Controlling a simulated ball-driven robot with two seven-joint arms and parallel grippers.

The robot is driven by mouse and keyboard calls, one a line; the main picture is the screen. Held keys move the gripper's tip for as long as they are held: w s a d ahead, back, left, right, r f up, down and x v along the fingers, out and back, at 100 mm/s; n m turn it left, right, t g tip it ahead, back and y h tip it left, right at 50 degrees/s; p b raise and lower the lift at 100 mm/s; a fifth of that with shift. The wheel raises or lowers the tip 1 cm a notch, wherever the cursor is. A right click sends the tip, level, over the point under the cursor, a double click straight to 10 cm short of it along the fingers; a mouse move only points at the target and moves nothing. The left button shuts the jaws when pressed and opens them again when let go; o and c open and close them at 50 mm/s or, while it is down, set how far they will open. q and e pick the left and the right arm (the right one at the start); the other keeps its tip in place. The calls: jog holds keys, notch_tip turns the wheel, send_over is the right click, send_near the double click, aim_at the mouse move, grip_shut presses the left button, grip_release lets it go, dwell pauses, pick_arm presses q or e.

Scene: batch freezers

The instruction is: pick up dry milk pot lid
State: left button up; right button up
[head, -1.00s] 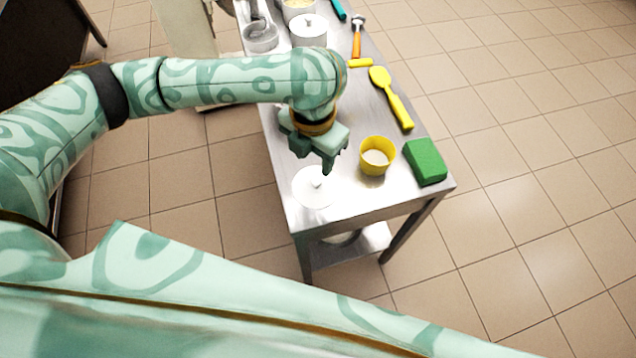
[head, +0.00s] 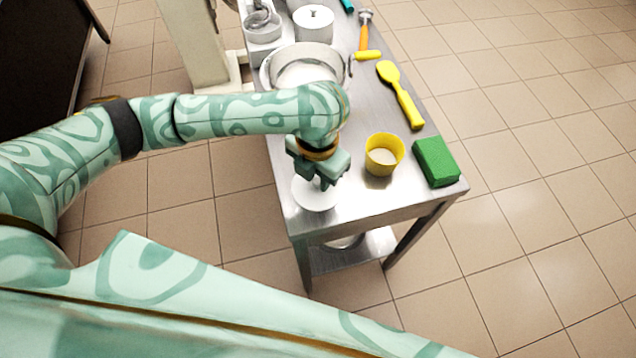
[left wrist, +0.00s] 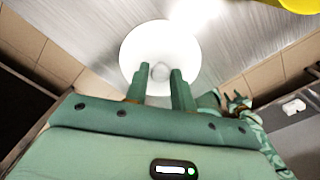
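The lid (head: 312,203), a white disc with a small round knob, lies flat on the near left corner of the steel table. It also shows in the left wrist view (left wrist: 160,35), with its knob (left wrist: 160,72) between my fingertips. My left gripper (head: 328,183) is right above the lid and covers its knob in the head view. It is open, with a finger on each side of the knob in the left wrist view (left wrist: 159,78); contact is not visible. A part of mine, perhaps the right gripper (left wrist: 237,103), shows small at the right of the wrist view.
An open pot (head: 270,72) with pale contents stands behind my left forearm. A yellow cup (head: 383,160) and a green block (head: 437,161) are right of the lid. A yellow scoop (head: 400,95) and a white lidded container (head: 313,22) are farther back.

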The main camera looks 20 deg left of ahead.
pick_arm(q)
grip_shut()
